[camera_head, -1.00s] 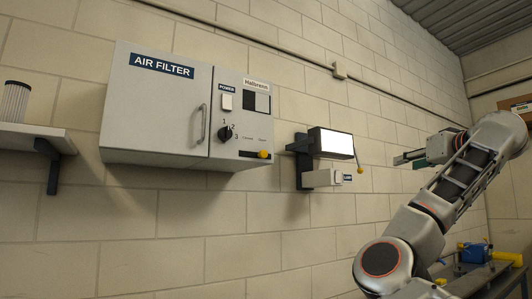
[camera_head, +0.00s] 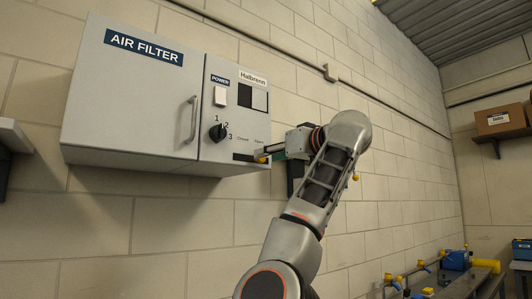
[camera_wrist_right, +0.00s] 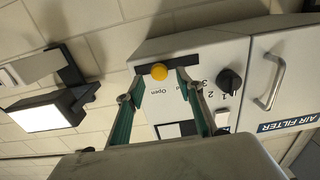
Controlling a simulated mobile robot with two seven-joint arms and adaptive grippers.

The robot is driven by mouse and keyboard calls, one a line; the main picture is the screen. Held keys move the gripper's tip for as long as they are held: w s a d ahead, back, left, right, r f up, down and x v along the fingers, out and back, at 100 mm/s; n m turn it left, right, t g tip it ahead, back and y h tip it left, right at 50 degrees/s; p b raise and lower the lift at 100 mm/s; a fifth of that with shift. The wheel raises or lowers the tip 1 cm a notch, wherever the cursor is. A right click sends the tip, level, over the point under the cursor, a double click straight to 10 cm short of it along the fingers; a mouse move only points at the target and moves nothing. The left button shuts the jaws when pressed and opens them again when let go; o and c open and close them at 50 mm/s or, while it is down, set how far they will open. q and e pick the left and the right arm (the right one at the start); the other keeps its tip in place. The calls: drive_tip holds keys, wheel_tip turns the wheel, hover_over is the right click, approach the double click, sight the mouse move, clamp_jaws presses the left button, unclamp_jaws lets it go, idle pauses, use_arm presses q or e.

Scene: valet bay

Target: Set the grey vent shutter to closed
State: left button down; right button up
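The grey AIR FILTER cabinet (camera_head: 135,95) hangs on the wall. Its right panel has a dark slot (camera_head: 243,157) with a yellow slider knob (camera_head: 261,159) at the right end, by the "Open" label; "Closed" is printed to the left. Above it is a small window (camera_head: 252,97), part black and part grey. My right gripper (camera_head: 268,153) is at the knob. In the right wrist view the fingers (camera_wrist_right: 163,85) are spread, with the yellow knob (camera_wrist_right: 159,72) between their tips and gaps on both sides. My left gripper is out of view.
The panel also carries a black rotary dial (camera_head: 217,132), a white power switch (camera_head: 220,96) and, on the door, a handle (camera_head: 190,119). A bright lamp box (camera_wrist_right: 45,113) is on the wall beside the cabinet. A bench with blue and yellow fittings (camera_head: 455,260) stands lower right.

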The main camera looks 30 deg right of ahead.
drive_tip(key=shift+w+a, duration=0.1)
drive_tip(key=shift+w, duration=1.05)
clamp_jaws()
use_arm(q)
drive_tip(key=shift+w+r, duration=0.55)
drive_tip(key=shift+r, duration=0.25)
